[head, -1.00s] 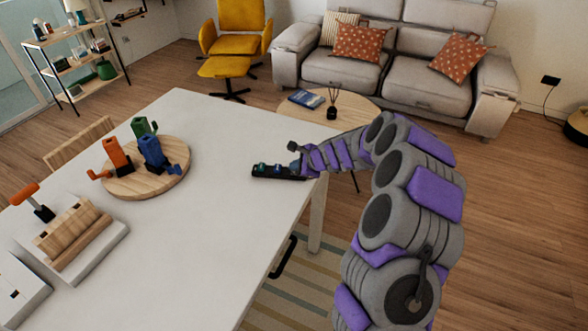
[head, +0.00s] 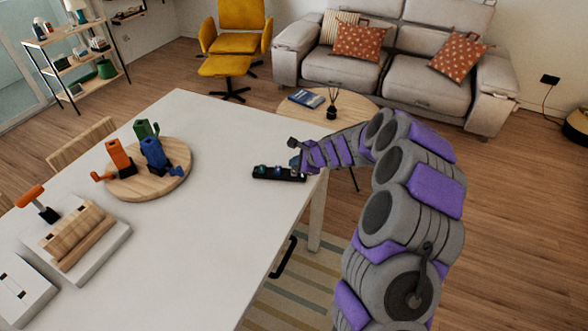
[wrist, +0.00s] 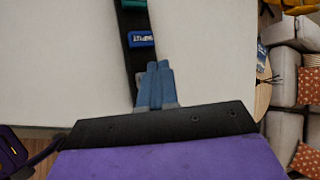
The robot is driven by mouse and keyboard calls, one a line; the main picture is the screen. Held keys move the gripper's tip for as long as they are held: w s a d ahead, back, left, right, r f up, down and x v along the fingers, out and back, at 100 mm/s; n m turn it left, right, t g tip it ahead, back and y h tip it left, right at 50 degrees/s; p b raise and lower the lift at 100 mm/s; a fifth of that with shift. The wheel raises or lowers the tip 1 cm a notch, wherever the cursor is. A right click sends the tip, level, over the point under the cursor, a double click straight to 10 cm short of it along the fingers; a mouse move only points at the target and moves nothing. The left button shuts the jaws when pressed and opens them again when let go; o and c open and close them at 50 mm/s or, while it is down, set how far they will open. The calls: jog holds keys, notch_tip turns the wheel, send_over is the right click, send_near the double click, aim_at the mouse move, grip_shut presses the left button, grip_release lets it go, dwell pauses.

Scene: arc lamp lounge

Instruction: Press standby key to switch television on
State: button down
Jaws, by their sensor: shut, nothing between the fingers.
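A narrow black key strip (head: 264,174) lies on the white table near its right edge. In the wrist view the strip (wrist: 131,60) runs up the picture. It bears a green key (wrist: 133,4) at the top and a blue key (wrist: 141,39) with white lettering that looks like "INPUT". My gripper (head: 294,163) is over the strip's right end in the head view. Its blue-grey fingers (wrist: 154,68) are shut together with nothing between them and hide part of the strip's near end. I cannot tell whether they touch it. No television shows, and no standby label is readable.
The white table (head: 215,230) is clear around the strip. A round wooden board (head: 125,190) with orange, blue and green pieces stands to the left. A low round table (head: 350,110) with a book and a diffuser is beyond, before a grey sofa (head: 345,75).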

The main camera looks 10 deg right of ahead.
notch_tip(320, 180, up, 5)
jog(key=p, duration=0.4)
jog(key=shift+p, duration=0.35)
dwell(0.6)
